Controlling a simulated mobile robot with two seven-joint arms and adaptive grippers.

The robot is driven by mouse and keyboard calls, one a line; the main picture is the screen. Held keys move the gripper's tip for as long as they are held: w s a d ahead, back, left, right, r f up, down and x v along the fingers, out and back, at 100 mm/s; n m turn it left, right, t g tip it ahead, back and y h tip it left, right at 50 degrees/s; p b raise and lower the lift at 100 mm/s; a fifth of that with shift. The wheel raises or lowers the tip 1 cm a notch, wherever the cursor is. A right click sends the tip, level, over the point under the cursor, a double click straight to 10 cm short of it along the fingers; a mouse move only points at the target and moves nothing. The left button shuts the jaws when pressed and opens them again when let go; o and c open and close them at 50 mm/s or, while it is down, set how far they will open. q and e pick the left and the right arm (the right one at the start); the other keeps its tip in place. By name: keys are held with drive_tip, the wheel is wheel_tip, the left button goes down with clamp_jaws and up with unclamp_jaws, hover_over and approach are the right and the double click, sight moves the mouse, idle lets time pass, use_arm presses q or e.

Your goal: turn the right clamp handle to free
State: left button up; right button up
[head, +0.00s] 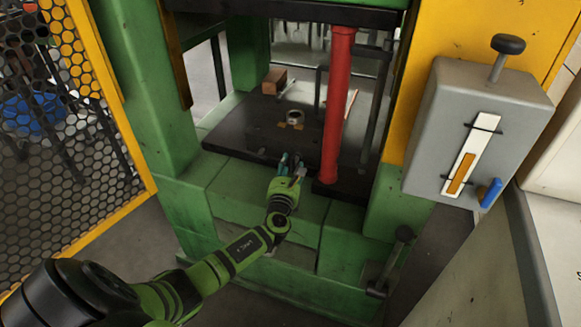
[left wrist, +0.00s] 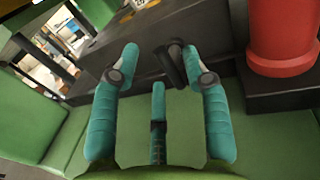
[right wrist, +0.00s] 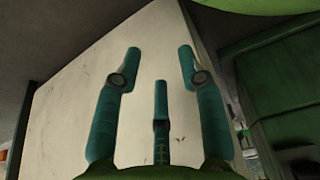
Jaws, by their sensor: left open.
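A dark clamp handle (left wrist: 174,66) shows in the left wrist view at the front edge of the black press table (head: 240,138). It lies between the finger tips of my left gripper (head: 291,163), close to the right finger; I cannot tell if they touch. In the left wrist view my left gripper (left wrist: 160,72) is open, its fingers spread. In the head view the fingers hide most of the handle. My right gripper (right wrist: 157,68) is open and empty in front of a pale panel (right wrist: 145,35), and is out of the head view.
A red column (head: 338,105) stands right of my left gripper. A ring-shaped part (head: 295,117) and a brown block (head: 274,80) are on the table. A grey control box (head: 475,130) and a black-knobbed lever (head: 398,250) are at the right. A mesh guard (head: 75,110) is left.

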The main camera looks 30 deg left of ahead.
use_arm(q)
drive_tip(key=shift+w+a, duration=0.3)
drive_tip(key=shift+w, duration=0.3)
use_arm(e)
drive_tip(key=shift+w, duration=0.5)
